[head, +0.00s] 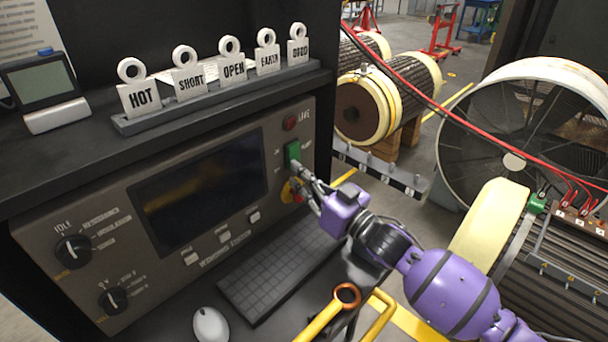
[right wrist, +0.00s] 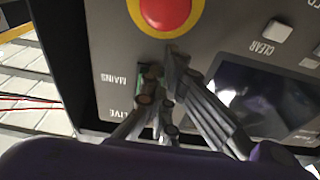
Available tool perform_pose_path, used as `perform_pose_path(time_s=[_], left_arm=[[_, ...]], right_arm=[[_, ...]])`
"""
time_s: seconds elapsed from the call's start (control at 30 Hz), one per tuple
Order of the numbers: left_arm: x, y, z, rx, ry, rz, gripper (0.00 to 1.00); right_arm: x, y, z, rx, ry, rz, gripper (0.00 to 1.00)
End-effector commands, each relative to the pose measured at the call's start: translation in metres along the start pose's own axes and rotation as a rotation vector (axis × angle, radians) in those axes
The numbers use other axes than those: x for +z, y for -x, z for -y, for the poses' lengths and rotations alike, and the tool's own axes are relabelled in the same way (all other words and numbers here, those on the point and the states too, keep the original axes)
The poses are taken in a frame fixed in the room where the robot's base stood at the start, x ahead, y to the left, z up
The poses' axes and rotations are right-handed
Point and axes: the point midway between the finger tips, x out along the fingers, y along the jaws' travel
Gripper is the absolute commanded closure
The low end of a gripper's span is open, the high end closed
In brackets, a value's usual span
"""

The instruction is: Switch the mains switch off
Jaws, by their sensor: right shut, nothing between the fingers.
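The mains switch (head: 293,152) is a green rocker on the right side of the sloped grey panel, below the red live lamp (head: 291,123). My right gripper (head: 297,170) is shut and empty, its fingertips right at the lower edge of the switch. I cannot tell if they touch it. In the right wrist view the closed fingers (right wrist: 170,70) cover most of the switch, and only a bit of green (right wrist: 154,70) shows beside the upside-down MAINS label. The rocker's position cannot be made out. My left gripper is not in view.
The red emergency stop (right wrist: 166,12) on its yellow plate is close to the fingers, partly hidden in the head view. The screen (head: 200,190), buttons and knobs fill the panel's left. A keyboard (head: 275,275) and mouse (head: 210,325) lie below. Tags (head: 190,80) stand above.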

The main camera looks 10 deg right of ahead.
Motion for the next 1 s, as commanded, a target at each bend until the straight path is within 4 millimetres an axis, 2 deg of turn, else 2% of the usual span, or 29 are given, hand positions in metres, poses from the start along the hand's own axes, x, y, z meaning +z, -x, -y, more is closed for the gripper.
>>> perform_pose_path(time_s=[0.57,0.73,1.0], left_arm=[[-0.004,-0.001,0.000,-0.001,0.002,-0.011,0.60],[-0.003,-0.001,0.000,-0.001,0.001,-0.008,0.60],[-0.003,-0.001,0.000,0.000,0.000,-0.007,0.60]], right_arm=[[-0.003,-0.003,0.000,-0.001,0.003,0.001,1.00],[-0.026,-0.006,0.000,-0.003,0.005,-0.001,1.00],[-0.082,-0.015,0.001,-0.005,0.008,-0.010,1.00]])
